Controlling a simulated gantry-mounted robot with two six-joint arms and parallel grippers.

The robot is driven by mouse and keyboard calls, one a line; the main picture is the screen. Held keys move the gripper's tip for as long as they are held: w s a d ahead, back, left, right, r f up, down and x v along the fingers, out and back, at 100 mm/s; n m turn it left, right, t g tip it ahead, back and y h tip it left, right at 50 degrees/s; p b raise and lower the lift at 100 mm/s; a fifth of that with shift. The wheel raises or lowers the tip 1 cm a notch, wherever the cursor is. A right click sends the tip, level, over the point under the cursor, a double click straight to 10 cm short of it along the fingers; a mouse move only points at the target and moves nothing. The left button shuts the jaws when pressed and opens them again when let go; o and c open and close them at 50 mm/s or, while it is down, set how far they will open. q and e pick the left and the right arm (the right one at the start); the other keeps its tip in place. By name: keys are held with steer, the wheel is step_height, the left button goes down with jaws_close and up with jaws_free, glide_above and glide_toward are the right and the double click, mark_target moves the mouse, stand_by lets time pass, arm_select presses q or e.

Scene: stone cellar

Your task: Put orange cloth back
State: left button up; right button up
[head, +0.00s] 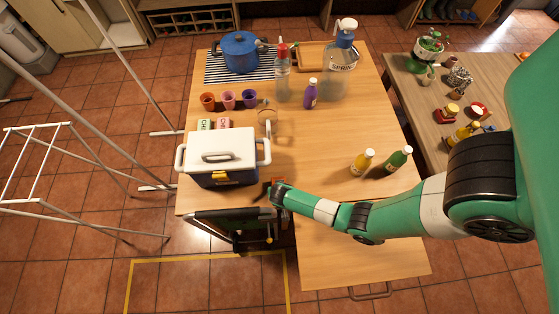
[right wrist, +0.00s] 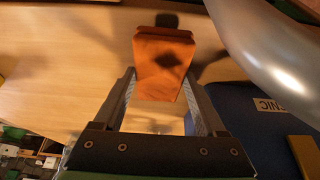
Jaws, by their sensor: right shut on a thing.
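The folded orange cloth (right wrist: 164,65) is between the fingers of my right gripper (right wrist: 165,100) in the right wrist view, above the wooden tabletop. My right gripper is shut on it. In the head view my right gripper (head: 268,191) is at the table's front part, just right of and in front of the cool box, with a bit of the orange cloth (head: 279,181) showing beside it. Whether the cloth touches the tabletop is hard to tell. My left gripper is in neither view.
A white-lidded blue cool box (head: 222,148) stands close left of the gripper. A yellow bottle (head: 362,162) and a green bottle (head: 398,159) stand to the right. Cups, a purple bottle (head: 310,94), clear jars and a blue pot (head: 240,52) stand farther back. The table's middle is clear.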

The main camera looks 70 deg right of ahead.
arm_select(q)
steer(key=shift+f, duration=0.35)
arm_select(e)
steer(key=shift+f, duration=0.6)
steer(key=shift+f, duration=0.2)
steer(key=o, duration=1.3)
steer(key=shift+c, duration=0.2)
steer(key=shift+r, duration=0.1)
steer(key=shift+r, duration=0.3)
arm_select(q)
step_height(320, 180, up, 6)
steer(key=p, duration=0.5)
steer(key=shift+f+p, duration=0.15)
steer(key=shift+p, duration=0.2)
arm_select(e)
steer(key=v, duration=1.1)
steer(key=shift+r, duration=0.25)
